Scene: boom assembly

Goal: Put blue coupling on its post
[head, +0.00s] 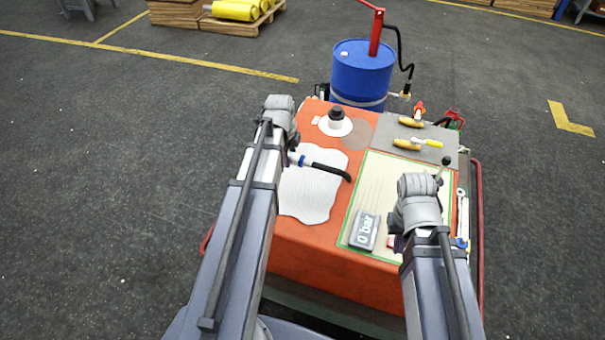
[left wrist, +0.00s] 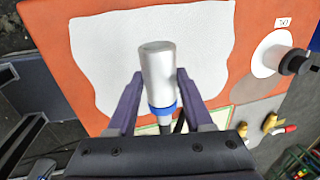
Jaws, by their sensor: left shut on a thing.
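The coupling, a silver cylinder with a blue ring (left wrist: 158,75), stands between the two fingers of my left gripper (left wrist: 157,92), which is shut on it. In the head view the coupling (head: 296,158) shows beside my left gripper (head: 292,146), over the white sheet, with a black hose running right from it. A black capped stub (head: 336,116) stands on a white disc at the back left of the orange table; I cannot tell whether it is the coupling's post. It also shows in the left wrist view (left wrist: 294,62). My right gripper (head: 397,240) is mostly hidden by its own arm.
The white sheet (head: 308,200) lies on the orange tabletop (head: 300,240). A green-edged panel with a "0 bar" gauge (head: 364,230) lies right of it. Yellow-handled tools (head: 407,145) lie on the grey mat. A blue drum (head: 362,72) stands behind the table.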

